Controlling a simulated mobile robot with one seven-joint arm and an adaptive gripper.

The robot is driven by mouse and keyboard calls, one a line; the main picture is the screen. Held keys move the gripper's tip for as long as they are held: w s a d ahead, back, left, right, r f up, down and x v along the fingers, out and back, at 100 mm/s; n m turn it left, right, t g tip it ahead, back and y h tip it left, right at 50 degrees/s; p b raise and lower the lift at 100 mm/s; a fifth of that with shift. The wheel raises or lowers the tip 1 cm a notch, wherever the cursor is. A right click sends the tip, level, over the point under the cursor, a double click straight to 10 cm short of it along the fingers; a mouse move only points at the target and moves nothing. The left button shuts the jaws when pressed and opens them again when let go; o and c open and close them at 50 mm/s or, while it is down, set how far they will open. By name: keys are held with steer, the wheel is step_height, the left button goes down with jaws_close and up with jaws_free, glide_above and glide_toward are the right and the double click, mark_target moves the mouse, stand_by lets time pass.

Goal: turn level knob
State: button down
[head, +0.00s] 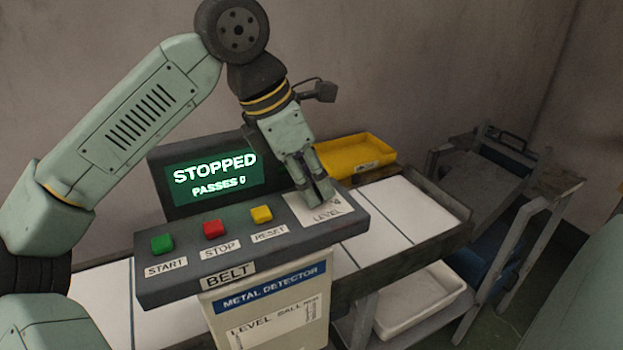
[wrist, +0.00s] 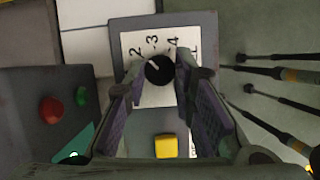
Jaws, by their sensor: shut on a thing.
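The level knob (wrist: 160,72) is round and black with a short white pointer mark. In the wrist view it sits on a white dial plate (wrist: 150,97) printed with 2, 3 and 4. The mark points up and left, roughly toward 2 or 3; I cannot tell which exactly. My gripper (head: 318,194) points down at the LEVEL plate (head: 320,214) on the right end of the control panel. Its fingers are shut on the knob, one on each side, as the wrist view shows. In the head view the fingers hide the knob.
The panel also carries green (head: 162,243), red (head: 213,229) and yellow (head: 262,214) buttons. A screen (head: 214,178) behind reads STOPPED, PASSES 0. A yellow tray (head: 355,154) stands behind the gripper. A white conveyor (head: 400,215) runs to the right, with a white bin (head: 425,300) below.

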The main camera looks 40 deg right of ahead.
steer(key=m+g, duration=0.1)
steer(key=m, duration=0.2)
steer(key=m+g+y+p, duration=0.1)
steer(key=m, duration=0.1)
steer(key=shift+w+d+m, duration=0.15)
steer(key=shift+w+m, duration=0.05)
steer(key=shift+m, duration=0.2)
steer(key=shift+y, duration=0.3)
steer(key=c, duration=1.3)
jaws_free()
steer(key=shift+c, duration=0.2)
steer(key=v, duration=1.2)
steer(key=shift+s, duration=0.1)
